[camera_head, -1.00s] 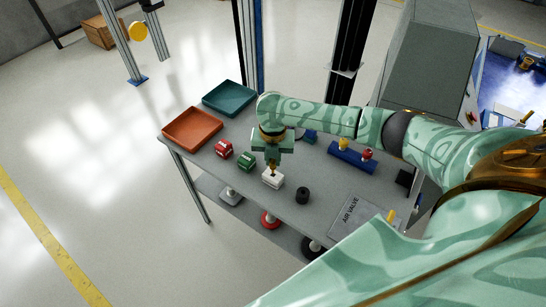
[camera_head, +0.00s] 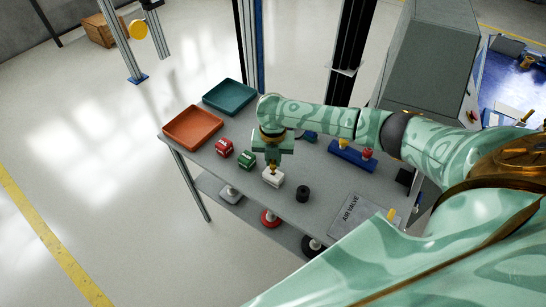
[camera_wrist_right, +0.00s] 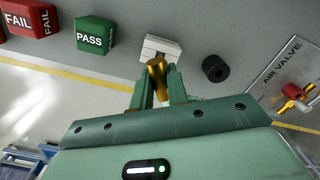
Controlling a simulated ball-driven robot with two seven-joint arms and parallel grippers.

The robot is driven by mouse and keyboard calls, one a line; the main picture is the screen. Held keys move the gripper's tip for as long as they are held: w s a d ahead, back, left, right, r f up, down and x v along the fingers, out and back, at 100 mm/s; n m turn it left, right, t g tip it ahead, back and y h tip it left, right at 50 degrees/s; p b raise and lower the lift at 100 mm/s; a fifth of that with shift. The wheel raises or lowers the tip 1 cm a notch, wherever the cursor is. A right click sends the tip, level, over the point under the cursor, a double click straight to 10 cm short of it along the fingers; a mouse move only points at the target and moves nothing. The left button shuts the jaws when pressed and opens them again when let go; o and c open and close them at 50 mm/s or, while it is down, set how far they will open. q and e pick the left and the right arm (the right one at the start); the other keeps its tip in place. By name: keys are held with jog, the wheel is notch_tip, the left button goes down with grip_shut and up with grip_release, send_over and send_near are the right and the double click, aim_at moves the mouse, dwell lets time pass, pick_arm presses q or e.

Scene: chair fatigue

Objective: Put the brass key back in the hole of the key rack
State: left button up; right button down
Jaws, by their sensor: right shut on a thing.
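My right gripper (camera_head: 272,160) is shut on the brass key (camera_wrist_right: 157,76), which points down. The key also shows below the fingers in the head view (camera_head: 272,169). Directly below is a small white block (camera_head: 273,179) on the grey table, which looks like the key rack; it also shows in the wrist view (camera_wrist_right: 160,47). The key's lower end meets the block's top in the picture. Its hole is hidden, so I cannot tell how deep the key sits. My left gripper is out of view.
A red FAIL block (camera_head: 224,148) and a green PASS block (camera_head: 246,159) stand left of the white block. A black cylinder (camera_head: 303,194) stands right of it. Orange (camera_head: 166,142) and teal trays (camera_head: 249,97), a blue bar (camera_head: 340,154) and an AIR VALVE plate (camera_head: 352,213) share the table.

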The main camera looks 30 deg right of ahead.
jog(key=shift+f+b, duration=0.8)
jog(key=shift+f, duration=0.7)
jog(key=c, duration=1.3)
grip_release()
notch_tip(320, 180, up, 16)
jog(key=p, duration=0.5)
jog(key=shift+s+r, duration=0.15)
jog(key=shift+a, duration=0.1)
